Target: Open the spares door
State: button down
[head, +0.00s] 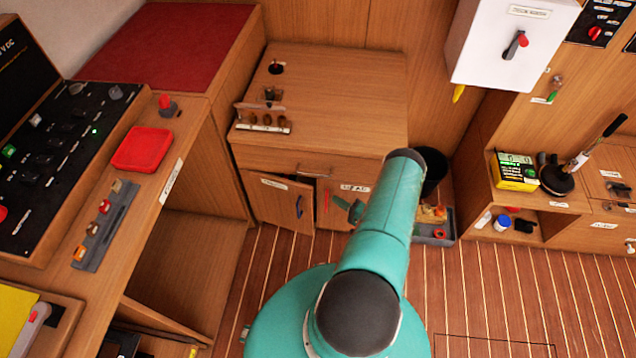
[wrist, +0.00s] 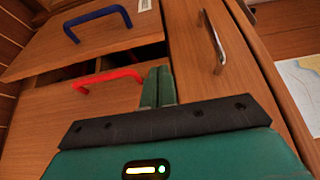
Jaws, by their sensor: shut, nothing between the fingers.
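A wooden cabinet (head: 320,110) has two low doors. The left door (head: 274,202), with a blue handle (head: 299,206), stands a little ajar with a dark gap at its edge. The right door (head: 338,192) has a red handle (head: 327,201) and looks shut. Both bear white labels too small to read surely. In the wrist view the blue handle (wrist: 97,22) and red handle (wrist: 107,78) show on either side of the dark gap. My gripper (wrist: 158,86) is shut and empty, its fingertips close to the red handle's end; I cannot tell if they touch.
A drawer with a metal handle (wrist: 214,42) sits above the doors. A black bin (head: 434,172) and a grey tray (head: 436,232) of small parts stand right of the cabinet. The long desk (head: 160,190) is at left. Striped floor (head: 500,285) is clear at right.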

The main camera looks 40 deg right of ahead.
jog(key=w+a, duration=0.1)
jog(key=w, duration=0.9)
jog(key=shift+a, duration=0.2)
jog(key=shift+a, duration=0.1)
